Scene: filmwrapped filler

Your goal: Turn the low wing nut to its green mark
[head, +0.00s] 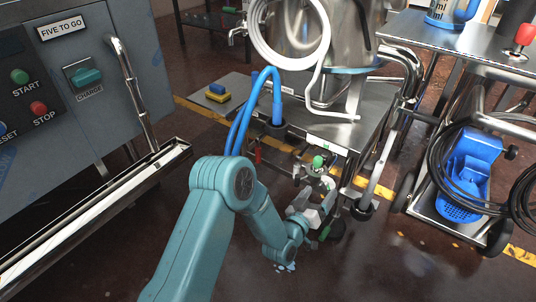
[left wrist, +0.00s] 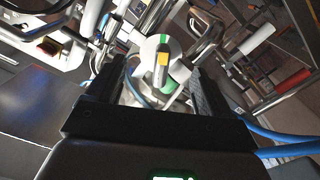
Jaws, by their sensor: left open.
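In the left wrist view a pale round disc carries a green mark (left wrist: 165,39) at its top edge. A grey wing nut with a yellow patch (left wrist: 162,59) stands in front of the disc. Its yellow end lies just below the mark, roughly in line with it. My left gripper (left wrist: 158,68) is open, with its two black fingers apart on either side of the nut; I cannot tell whether either touches it. In the head view my left gripper (head: 318,196) is low beside the steel cart, and the nut cannot be made out there. My right gripper is not in view.
The steel cart (head: 375,120) stands over the gripper, with a blue hose (head: 277,95) and a green knob (head: 318,162) close by. A grey control cabinet (head: 85,70) is at left. A trolley with a blue bucket (head: 465,175) is at right. Dark floor is clear in front.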

